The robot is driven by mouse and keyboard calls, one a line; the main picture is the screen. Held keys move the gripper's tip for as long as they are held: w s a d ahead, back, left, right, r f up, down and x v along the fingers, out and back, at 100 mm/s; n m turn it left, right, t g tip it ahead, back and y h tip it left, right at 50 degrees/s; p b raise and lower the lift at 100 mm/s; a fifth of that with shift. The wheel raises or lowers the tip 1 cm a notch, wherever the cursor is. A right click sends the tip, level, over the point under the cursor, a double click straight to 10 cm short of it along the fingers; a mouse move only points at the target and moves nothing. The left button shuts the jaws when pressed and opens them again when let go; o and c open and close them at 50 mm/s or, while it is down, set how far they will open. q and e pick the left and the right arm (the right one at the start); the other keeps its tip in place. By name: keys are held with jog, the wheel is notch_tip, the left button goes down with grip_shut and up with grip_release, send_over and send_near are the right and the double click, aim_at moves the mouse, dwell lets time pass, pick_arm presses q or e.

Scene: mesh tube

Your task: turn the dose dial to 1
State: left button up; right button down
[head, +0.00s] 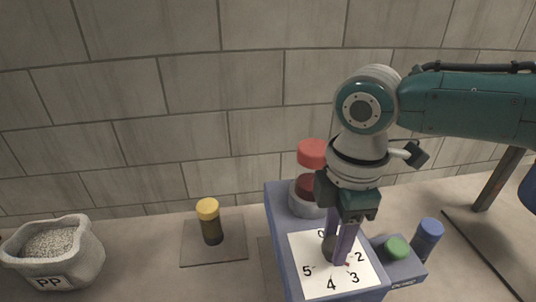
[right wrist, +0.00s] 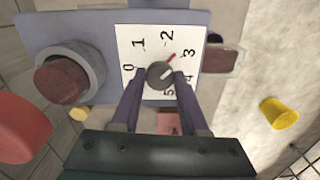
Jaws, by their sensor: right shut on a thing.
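The dose dial (right wrist: 160,75) is a small dark grey knob in the middle of a white card (head: 307,279) numbered 0 to 5. A red pointer at the knob's edge points between 2 and 3 in the right wrist view. The card lies on top of a blue-grey machine (head: 279,232). My right gripper (head: 341,252) reaches down from above, its two fingers on either side of the knob and shut on it. In the head view the gripper hides part of the card, including the 1. My left gripper is not in view.
A green button (head: 396,248) and a blue bottle (head: 428,238) are at right. A yellow-capped bottle (head: 210,222) and a PP sack (head: 55,262) are at left.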

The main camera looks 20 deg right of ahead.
jog(key=n, duration=0.3)
jog(key=shift+r+n, duration=0.1)
jog(key=shift+n, duration=0.3)
jog(key=n, duration=0.4)
jog(key=shift+n, duration=0.3)
jog(key=n, duration=0.4)
jog(key=shift+a, duration=0.1)
jog(key=shift+n+b, duration=0.3)
jog(key=shift+n, duration=1.6)
jog(key=shift+c, duration=2.1)
grip_release()
